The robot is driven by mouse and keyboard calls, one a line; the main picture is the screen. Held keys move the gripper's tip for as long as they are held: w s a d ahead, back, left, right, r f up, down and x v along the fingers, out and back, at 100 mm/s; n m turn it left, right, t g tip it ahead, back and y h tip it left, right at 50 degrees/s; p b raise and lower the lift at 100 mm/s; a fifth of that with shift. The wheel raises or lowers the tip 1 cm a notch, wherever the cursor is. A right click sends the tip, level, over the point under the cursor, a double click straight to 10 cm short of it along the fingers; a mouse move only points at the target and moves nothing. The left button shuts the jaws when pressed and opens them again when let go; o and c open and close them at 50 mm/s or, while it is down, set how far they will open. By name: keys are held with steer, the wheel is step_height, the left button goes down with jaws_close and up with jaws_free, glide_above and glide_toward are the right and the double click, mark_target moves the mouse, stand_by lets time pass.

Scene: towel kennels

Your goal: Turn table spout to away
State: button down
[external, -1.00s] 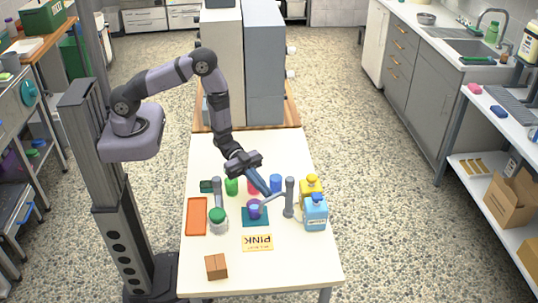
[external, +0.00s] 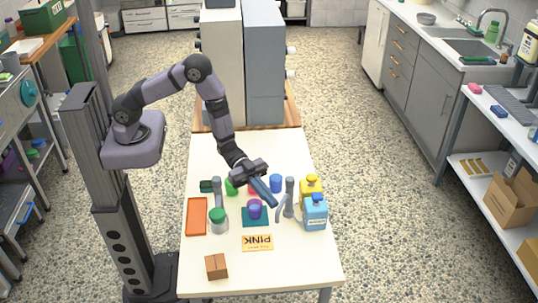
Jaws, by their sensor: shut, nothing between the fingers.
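The table spout (external: 281,208) is a thin grey arm on an upright grey post (external: 290,192), on the right part of the white table. It now points to the front and slightly left of the post, to the right of the purple cup (external: 255,208) on its teal mat (external: 246,222). My gripper (external: 275,203) reaches down from the back left with shut, empty blue fingers. Its tips are at the spout's left side; I cannot tell whether they touch it.
Yellow (external: 311,187) and blue (external: 316,212) bottles stand close to the right of the post. A blue cup (external: 276,183) is behind. The front right is clear.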

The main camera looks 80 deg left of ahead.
steer(key=shift+w+d+b, duration=1.25)
steer(key=shift+w+d, duration=0.1)
steer(key=shift+w, duration=0.1)
steer(key=shift+a, duration=0.1)
steer(key=shift+b+v, duration=0.95)
steer(key=shift+v, duration=2.6)
steer(key=m+g+h+b, duration=0.45)
steer(key=m+b, duration=0.75)
steer(key=m, duration=0.8)
glide_toward(280, 204)
steer(key=s+a+r, duration=0.2)
steer(key=s+a, duration=0.1)
steer(key=w+d+f+p, duration=0.1)
steer(key=w+d+p, duration=0.2)
steer(key=w+d, duration=0.3)
steer(key=shift+d+f+g+y, duration=0.35)
steer(key=shift+d+y, duration=0.1)
steer(key=shift+d, duration=1.5)
